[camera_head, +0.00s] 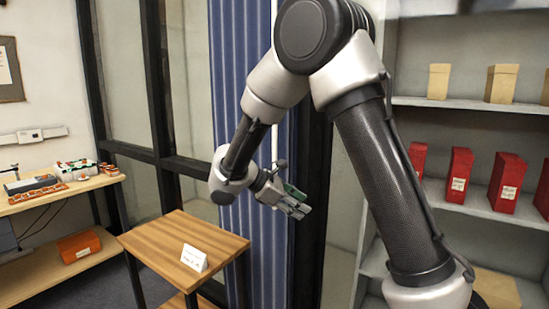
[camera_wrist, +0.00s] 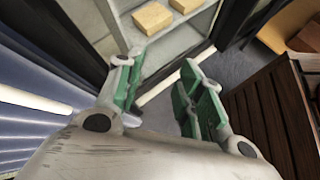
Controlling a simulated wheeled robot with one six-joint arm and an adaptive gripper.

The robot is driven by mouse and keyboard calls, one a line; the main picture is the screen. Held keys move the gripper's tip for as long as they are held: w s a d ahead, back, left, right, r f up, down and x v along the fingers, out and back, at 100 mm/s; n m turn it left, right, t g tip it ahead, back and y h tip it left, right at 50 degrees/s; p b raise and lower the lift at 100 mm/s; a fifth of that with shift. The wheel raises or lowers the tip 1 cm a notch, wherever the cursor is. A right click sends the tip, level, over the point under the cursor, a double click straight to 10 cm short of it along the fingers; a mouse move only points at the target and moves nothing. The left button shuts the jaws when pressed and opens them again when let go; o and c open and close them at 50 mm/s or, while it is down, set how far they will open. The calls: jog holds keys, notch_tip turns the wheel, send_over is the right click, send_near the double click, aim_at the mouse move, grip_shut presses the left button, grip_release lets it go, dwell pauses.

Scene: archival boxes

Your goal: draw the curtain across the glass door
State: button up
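The blue striped curtain (camera_head: 238,110) hangs gathered in a narrow vertical band at the right of the dark-framed glass door (camera_head: 187,85). Most of the glass left of it is bare. A thin white rod (camera_head: 274,30) hangs along the curtain; my arm hides part of it. My gripper (camera_head: 299,207) is in front of the curtain's right edge. In the wrist view, my gripper (camera_wrist: 160,92) has its green-padded fingers apart. The curtain (camera_wrist: 30,135) and white rod (camera_wrist: 32,98) lie at the left there.
A small wooden table (camera_head: 185,245) with a white card (camera_head: 194,258) stands left of my gripper. A shelf (camera_head: 460,103) with red and tan boxes is at the right. A workbench (camera_head: 60,195) stands at the far left. Grey floor (camera_wrist: 222,72) shows beyond the fingers.

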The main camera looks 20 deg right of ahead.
jog(key=w+a+r+n+t+h, duration=0.1)
jog(key=w+a+n+t+h, duration=0.3)
jog(key=w, duration=0.5)
jog(key=n+t+h, duration=0.1)
jog(key=n+t, duration=0.3)
jog(key=n, duration=0.1)
send_near(275, 156)
jog(key=w+d, duration=0.2)
jog(key=x, duration=0.7)
jog(key=shift+w+d+f, duration=0.15)
jog(key=shift+w+d, duration=0.05)
jog(key=shift+d, duration=0.15)
grip_shut()
